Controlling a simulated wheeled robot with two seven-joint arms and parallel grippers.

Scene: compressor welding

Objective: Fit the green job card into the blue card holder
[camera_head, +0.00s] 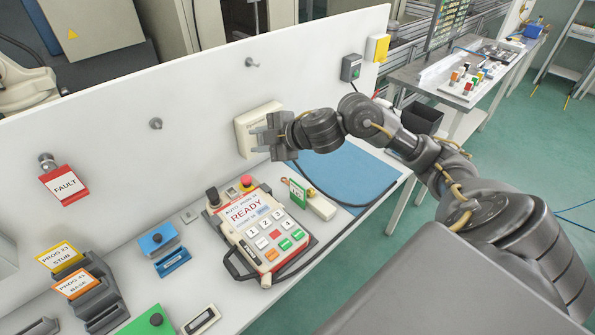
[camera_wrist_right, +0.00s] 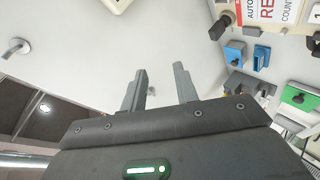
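A blue block with a dark knob (camera_head: 158,239) and a low blue slotted piece (camera_head: 175,261) sit left of the pendant; I cannot tell which part is the card holder's slot. They also show in the right wrist view, as a blue block (camera_wrist_right: 234,53) and a blue piece (camera_wrist_right: 261,56). My right gripper (camera_head: 262,138) is raised near the white wall panel, behind and above the card. Its fingers (camera_wrist_right: 160,80) are apart with nothing between them. My left gripper is out of view.
A red FAULT tag (camera_head: 65,184) hangs on the panel. A blue mat (camera_head: 350,172) lies right.

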